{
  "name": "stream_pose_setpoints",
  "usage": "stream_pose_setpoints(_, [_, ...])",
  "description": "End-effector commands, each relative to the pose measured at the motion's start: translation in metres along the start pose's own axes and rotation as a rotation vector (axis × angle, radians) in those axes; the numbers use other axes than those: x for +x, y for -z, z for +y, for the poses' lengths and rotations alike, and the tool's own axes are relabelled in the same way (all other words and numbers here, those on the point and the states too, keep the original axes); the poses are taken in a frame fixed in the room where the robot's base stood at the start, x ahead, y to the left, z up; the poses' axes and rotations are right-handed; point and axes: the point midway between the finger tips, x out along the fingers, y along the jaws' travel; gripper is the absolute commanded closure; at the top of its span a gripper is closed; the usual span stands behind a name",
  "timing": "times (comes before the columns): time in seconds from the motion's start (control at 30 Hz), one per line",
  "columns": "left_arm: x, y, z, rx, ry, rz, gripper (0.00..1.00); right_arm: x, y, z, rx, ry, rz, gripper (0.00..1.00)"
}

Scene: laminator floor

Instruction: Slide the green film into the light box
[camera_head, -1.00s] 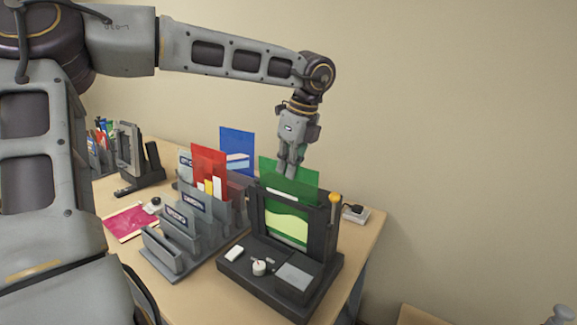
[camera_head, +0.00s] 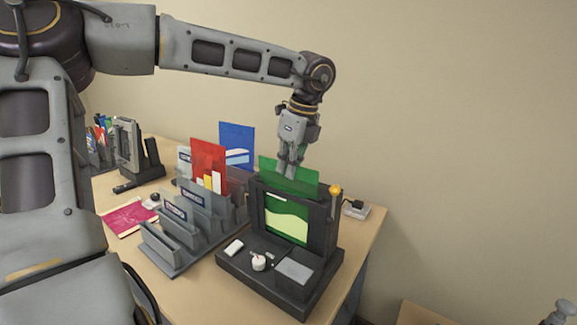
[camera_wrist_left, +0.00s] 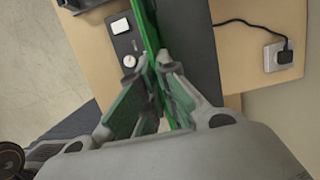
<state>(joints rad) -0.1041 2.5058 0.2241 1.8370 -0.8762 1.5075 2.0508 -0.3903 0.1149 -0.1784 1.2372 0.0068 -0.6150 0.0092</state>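The translucent green film (camera_head: 305,182) stands upright in the top slot of the dark light box (camera_head: 325,240), with its upper strip sticking out. Its lower part shows bright green with a pale wavy shape in the box's front window (camera_head: 287,220). My left gripper (camera_head: 288,174) is above the slot, shut on the film's top edge. In the left wrist view, the fingers (camera_wrist_left: 158,75) press on both sides of the film (camera_wrist_left: 150,30), which is seen edge-on. My right gripper is not in view.
A grey stepped rack (camera_head: 180,245) left of the box holds a red film (camera_head: 208,160) and stands near a blue film (camera_head: 237,142). A magenta sheet (camera_head: 128,218) lies farther left. A plug and socket (camera_head: 354,209) sit behind the box's right side.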

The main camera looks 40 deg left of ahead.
Motion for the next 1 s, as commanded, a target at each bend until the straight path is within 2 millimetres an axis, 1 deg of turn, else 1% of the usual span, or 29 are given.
stream_pose_setpoints(0.13, [0.000, 0.000, 0.000, 0.000, 0.000, 0.000, 1.00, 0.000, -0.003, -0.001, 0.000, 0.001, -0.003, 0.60])
stream_pose_setpoints(0.2, [0.000, 0.000, 0.000, 0.000, 0.000, 0.000, 0.89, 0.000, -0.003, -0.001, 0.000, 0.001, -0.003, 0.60])
stream_pose_setpoints(0.33, [0.000, 0.000, 0.000, 0.000, 0.000, 0.000, 0.72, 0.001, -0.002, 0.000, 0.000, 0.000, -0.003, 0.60])
stream_pose_setpoints(0.37, [0.000, 0.000, 0.000, 0.000, 0.000, 0.000, 0.70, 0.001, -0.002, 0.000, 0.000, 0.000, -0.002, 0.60])
stream_pose_setpoints(0.57, [0.000, 0.000, 0.000, 0.000, 0.000, 0.000, 0.70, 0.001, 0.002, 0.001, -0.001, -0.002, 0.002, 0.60])
stream_pose_setpoints(0.67, [0.000, 0.000, 0.000, 0.000, 0.000, 0.000, 0.70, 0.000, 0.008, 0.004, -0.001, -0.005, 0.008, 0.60])
stream_pose_setpoints(0.77, [-0.002, 0.000, 0.000, 0.000, 0.000, 0.000, 0.70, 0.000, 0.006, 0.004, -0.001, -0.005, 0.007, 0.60])
stream_pose_setpoints(0.87, [-0.007, 0.000, 0.000, -0.001, 0.000, -0.001, 0.70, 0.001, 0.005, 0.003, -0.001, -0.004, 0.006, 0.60])
stream_pose_setpoints(1.0, [-0.018, 0.000, -0.001, -0.001, 0.001, -0.001, 0.70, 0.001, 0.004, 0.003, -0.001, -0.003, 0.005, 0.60])
